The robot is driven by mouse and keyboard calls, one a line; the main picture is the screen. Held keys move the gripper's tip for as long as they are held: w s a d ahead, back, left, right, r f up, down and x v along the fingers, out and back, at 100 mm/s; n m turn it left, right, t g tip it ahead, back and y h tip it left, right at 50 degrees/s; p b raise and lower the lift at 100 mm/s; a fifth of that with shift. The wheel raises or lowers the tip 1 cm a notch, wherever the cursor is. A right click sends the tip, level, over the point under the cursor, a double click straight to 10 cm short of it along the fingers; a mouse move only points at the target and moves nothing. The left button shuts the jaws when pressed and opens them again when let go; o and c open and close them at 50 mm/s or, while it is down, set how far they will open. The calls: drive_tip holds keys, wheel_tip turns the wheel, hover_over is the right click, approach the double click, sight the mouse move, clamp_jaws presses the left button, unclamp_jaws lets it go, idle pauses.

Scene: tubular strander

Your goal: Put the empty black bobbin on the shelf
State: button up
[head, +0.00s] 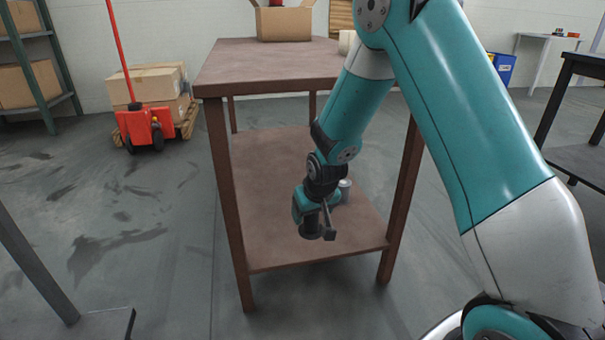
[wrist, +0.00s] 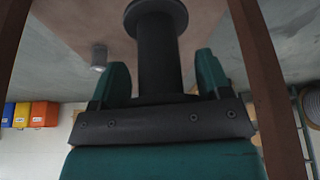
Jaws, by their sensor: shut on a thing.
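The black bobbin (wrist: 158,55) stands between the two fingers of my gripper (wrist: 158,85) in the wrist view; its core looks bare and one flange shows at the top of the picture. My gripper is shut on it. In the head view my gripper (head: 316,212) reaches in over the lower brown shelf (head: 268,205) of a brown table, near its front part. The bobbin (head: 311,231) shows below the gripper, partly hidden by it. I cannot tell whether the bobbin touches the shelf.
A small grey cylinder (head: 345,189) stands on the shelf behind my gripper; it also shows in the wrist view (wrist: 98,58). The table top (head: 270,62) is above, with legs at the corners. The shelf's left part is clear.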

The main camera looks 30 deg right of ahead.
drive_tip(key=w+d+f+m+h+b, duration=0.1)
drive_tip(key=w+d+m+b, duration=0.1)
drive_tip(key=w+d, duration=0.55)
drive_tip(key=w+d+m+b, duration=0.2)
drive_tip(key=w+d+b, duration=0.15)
drive_tip(key=w, duration=0.65)
drive_tip(key=f+b, duration=0.3)
drive_tip(key=f, duration=0.3)
drive_tip(key=f+b, duration=0.3)
drive_tip(key=f, duration=0.4)
drive_tip(key=f+b, duration=0.3)
drive_tip(key=f, duration=0.4)
drive_tip(key=shift+d+b, duration=0.4)
drive_tip(key=shift+s+r, duration=0.1)
drive_tip(key=shift+r, duration=0.1)
drive_tip(key=shift+f, duration=0.1)
drive_tip(key=o, duration=0.9)
